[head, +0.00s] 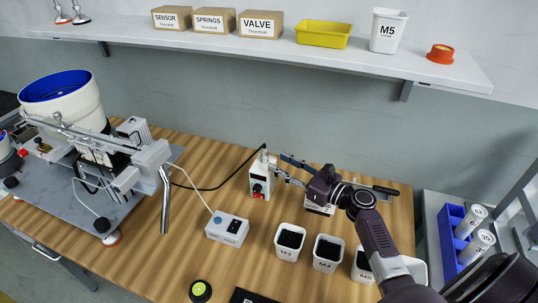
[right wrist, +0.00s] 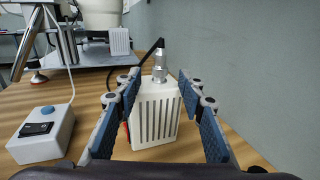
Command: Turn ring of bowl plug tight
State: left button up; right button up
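The bowl plug (right wrist: 160,58) is a metal connector standing upright on top of a white, vented control box (right wrist: 157,112). Its ring (right wrist: 160,74) is the silvery part low on the plug, near the box top. In the head view the plug (head: 264,156) sits on the box (head: 261,180), which has a red switch at its front. My right gripper (head: 290,170) is to the right of the box, fingers pointing at it. My left gripper is not in view.
A black cable (head: 215,188) runs left from the plug. A bowl feeder (head: 75,105) stands on the left. A grey switch box (head: 227,228) and white screw bins (head: 289,242) stand in front. The wall is behind, with a shelf (head: 350,60) above.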

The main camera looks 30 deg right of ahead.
jog(key=x, duration=0.5)
jog(key=shift+w+a, duration=0.1)
jog(key=shift+w, duration=0.15)
grip_shut()
